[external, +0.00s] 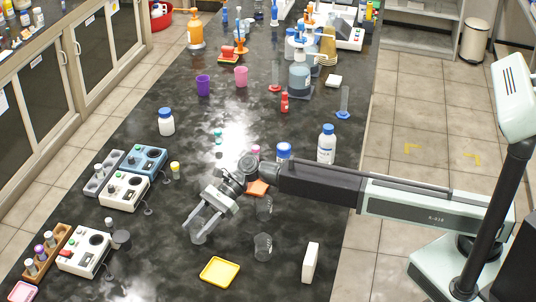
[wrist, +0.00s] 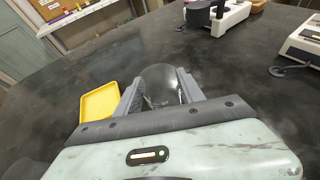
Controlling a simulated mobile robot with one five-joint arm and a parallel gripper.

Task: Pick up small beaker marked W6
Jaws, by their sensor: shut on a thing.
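A small clear beaker (external: 198,238) is between the fingers of my gripper (external: 204,222) in the external view, low over the dark bench. In the wrist view the beaker (wrist: 160,75) shows as a grey, see-through shape between the two fingers of my gripper (wrist: 158,88), which is shut on it. No W6 mark can be read on it. I cannot tell whether its base touches the bench. Two other clear beakers stand to the right, a nearer one (external: 263,246) and one (external: 264,208) close under my arm.
A yellow tray (external: 220,271) lies just right of and nearer than the held beaker; it also shows in the wrist view (wrist: 99,103). A white upright block (external: 310,262) stands farther right.

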